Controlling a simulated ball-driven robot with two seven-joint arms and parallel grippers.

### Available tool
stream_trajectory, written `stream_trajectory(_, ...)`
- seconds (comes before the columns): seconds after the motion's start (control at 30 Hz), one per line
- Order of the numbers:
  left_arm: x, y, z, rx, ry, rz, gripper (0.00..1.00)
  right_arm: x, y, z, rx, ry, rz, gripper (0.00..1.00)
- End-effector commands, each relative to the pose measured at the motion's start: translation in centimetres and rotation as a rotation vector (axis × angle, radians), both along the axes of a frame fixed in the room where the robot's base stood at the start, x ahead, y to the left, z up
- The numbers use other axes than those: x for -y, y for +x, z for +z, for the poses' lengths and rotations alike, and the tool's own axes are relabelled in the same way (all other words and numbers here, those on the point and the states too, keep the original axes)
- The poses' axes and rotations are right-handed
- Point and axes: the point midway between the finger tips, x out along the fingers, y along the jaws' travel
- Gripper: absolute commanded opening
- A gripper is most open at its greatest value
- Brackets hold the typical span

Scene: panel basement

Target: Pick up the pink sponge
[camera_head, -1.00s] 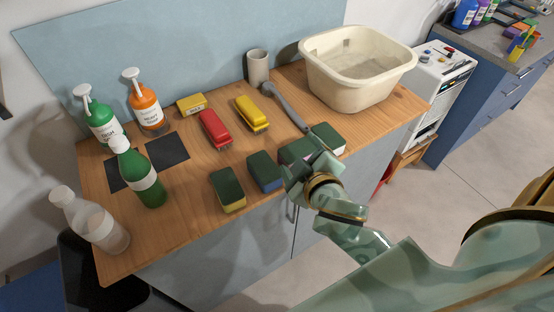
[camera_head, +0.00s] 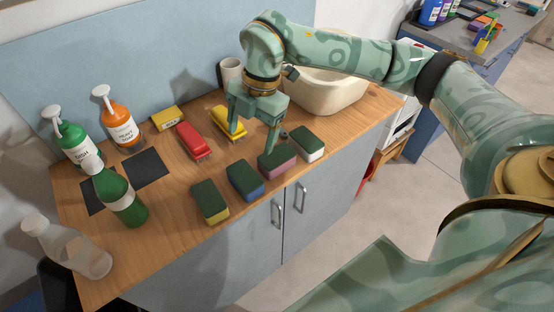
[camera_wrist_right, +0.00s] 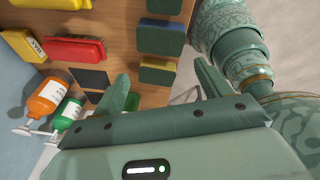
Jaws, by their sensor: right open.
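The pink sponge (camera_head: 279,166) has a dark green top and lies near the counter's front edge in the head view, between a green-and-blue sponge (camera_head: 245,181) and a green-and-white sponge (camera_head: 308,143). My right gripper (camera_head: 254,145) is open and empty, fingers pointing down. One finger overlaps the pink sponge's back edge in the picture; I cannot tell whether they touch. In the wrist view the open fingers (camera_wrist_right: 165,85) show, with the green-and-blue sponge (camera_wrist_right: 161,38) and a green-and-yellow sponge (camera_wrist_right: 158,72) beyond. My left gripper is out of view.
A red brush (camera_head: 193,142) and a yellow brush (camera_head: 226,123) lie behind the sponges. A cream basin (camera_head: 335,92) stands at the back right, partly behind my arm. Soap bottles (camera_head: 118,124) and a green bottle (camera_head: 121,199) stand at the left. Bare wood lies left of the sponges.

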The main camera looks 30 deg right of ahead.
Motion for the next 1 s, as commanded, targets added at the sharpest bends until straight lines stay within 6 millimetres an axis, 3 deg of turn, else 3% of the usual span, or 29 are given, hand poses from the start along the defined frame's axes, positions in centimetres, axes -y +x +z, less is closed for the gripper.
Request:
stream_trajectory(0.03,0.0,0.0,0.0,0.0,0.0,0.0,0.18,2.6,0.5,0.9,-0.016,-0.083,-0.107,0.76)
stream_trajectory(0.1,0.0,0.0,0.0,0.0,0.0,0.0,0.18,5.1,0.7,1.8,-0.039,-0.165,-0.226,0.76)
stream_trajectory(0.2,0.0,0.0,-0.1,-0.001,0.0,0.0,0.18,6.8,0.7,2.1,-0.056,-0.22,-0.318,0.76)
stream_trajectory(0.27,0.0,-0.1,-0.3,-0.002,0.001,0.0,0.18,7.1,0.7,1.4,-0.061,-0.23,-0.334,0.76)
stream_trajectory(0.6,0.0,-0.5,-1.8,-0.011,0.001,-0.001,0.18,7.0,0.6,-6.5,-0.064,-0.228,-0.332,0.76)
stream_trajectory(1.0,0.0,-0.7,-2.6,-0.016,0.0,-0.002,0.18,7.1,0.9,-10.4,-0.061,-0.226,-0.329,0.76)
